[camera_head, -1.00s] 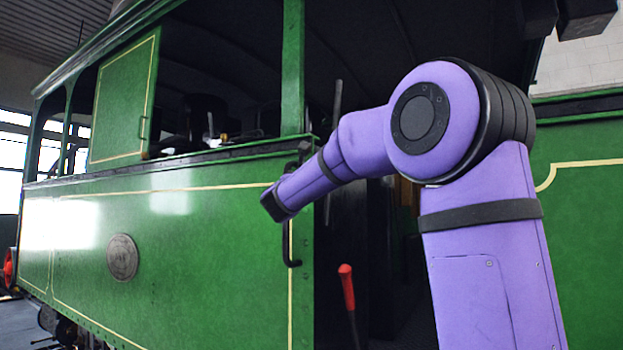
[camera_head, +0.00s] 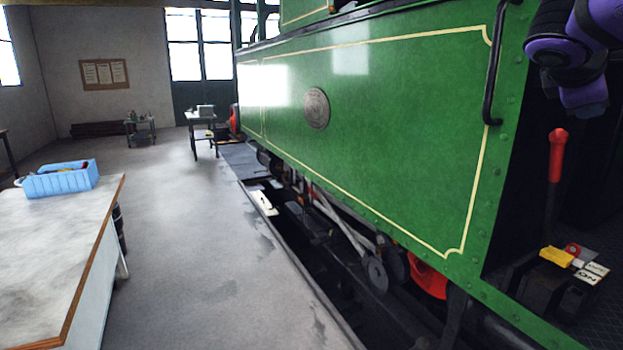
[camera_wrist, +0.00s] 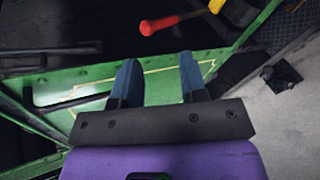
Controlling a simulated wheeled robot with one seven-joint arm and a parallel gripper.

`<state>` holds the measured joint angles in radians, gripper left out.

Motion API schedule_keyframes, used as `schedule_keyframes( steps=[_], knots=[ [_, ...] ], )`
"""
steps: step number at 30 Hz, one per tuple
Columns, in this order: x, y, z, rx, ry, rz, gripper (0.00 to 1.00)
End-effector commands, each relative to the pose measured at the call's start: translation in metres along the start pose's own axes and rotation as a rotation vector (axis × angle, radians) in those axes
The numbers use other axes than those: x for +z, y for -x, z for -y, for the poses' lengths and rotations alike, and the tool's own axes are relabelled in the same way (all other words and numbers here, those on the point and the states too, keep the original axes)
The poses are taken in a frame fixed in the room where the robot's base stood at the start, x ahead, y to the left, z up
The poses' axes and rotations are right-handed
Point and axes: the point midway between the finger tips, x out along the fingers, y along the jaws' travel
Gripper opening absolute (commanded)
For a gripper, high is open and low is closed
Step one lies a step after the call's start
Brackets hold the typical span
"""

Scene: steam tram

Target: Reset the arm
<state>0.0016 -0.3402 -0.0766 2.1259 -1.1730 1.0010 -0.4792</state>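My arm (camera_head: 565,52) is purple and shows only partly, bent, at the upper right corner of the head view, in front of the tram's dark cab opening. I cannot make out the fingers there. In the wrist view my gripper (camera_wrist: 160,60) has two blue fingers standing well apart with nothing between them. Beyond the fingers lies the green panel of the tram (camera_wrist: 160,84).
The green tram side (camera_head: 400,120) has a black handrail (camera_head: 492,75) close to my arm. A red-handled lever (camera_head: 557,155) and a yellow block (camera_head: 556,256) are in the cab doorway. A workbench (camera_head: 60,235) with a blue crate (camera_head: 60,182) stands left. The floor between is clear.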

Motion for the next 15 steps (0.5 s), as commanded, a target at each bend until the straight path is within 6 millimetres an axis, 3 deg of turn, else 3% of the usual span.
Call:
schedule_keyframes(
  steps=[1,6,15],
  knots=[
    [0.001,0.009,0.022,-0.057,-0.081,-0.046,0.39],
    [-0.007,0.037,0.096,-0.279,-0.364,-0.181,0.39],
    [-0.028,0.1,0.207,-0.696,-0.83,-0.334,0.39]
  ],
)
